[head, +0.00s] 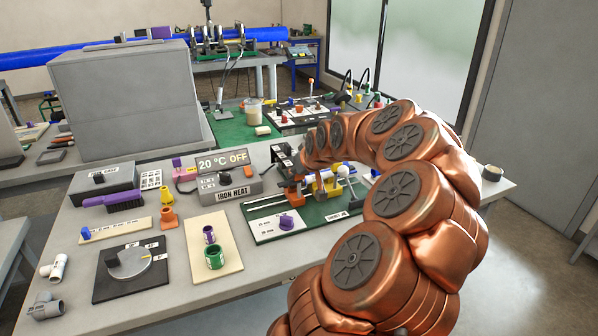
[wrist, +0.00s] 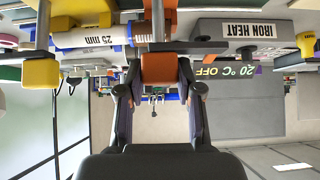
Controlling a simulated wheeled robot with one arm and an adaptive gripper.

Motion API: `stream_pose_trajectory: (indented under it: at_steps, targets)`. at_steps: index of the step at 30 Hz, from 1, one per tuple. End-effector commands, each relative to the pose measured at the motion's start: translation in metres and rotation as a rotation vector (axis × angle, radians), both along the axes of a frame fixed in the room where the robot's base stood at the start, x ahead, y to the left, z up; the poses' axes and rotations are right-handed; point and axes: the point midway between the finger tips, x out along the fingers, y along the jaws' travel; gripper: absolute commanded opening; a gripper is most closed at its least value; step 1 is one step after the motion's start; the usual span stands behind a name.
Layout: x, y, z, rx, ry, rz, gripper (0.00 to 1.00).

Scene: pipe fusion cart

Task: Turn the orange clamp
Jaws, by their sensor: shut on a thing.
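In the wrist view, which appears upside down, the orange clamp (wrist: 160,69) sits between the two dark fingers of my gripper (wrist: 159,72). The fingers are shut on its sides. A metal rod runs from the clamp to the top of the picture. A white pipe marked 25 mm (wrist: 98,38) lies beside the clamp, with a blue band near it. In the head view my copper-coloured arm reaches over the green fusion base (head: 323,216) and hides most of the gripper and clamp.
The iron heater box (head: 230,187) reads 20 °C OFF, left of the fusion base. A purple knob (head: 286,221) stands on a white plate near the base's front. A black dial plate (head: 132,268) lies front left.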

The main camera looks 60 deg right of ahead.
Motion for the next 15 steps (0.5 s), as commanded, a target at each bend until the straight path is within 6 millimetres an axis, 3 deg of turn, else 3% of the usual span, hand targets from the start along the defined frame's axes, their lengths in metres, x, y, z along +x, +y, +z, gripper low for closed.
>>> stream_pose_trajectory:
  at_steps: [9,10,15]
  targets:
    - [0.0001,0.0002,0.0000,0.000,0.000,0.001,0.00]
    - [0.0001,0.0002,0.0000,0.000,0.000,0.000,0.38]
    - [0.0001,0.0002,0.0001,0.000,0.000,0.000,0.56]
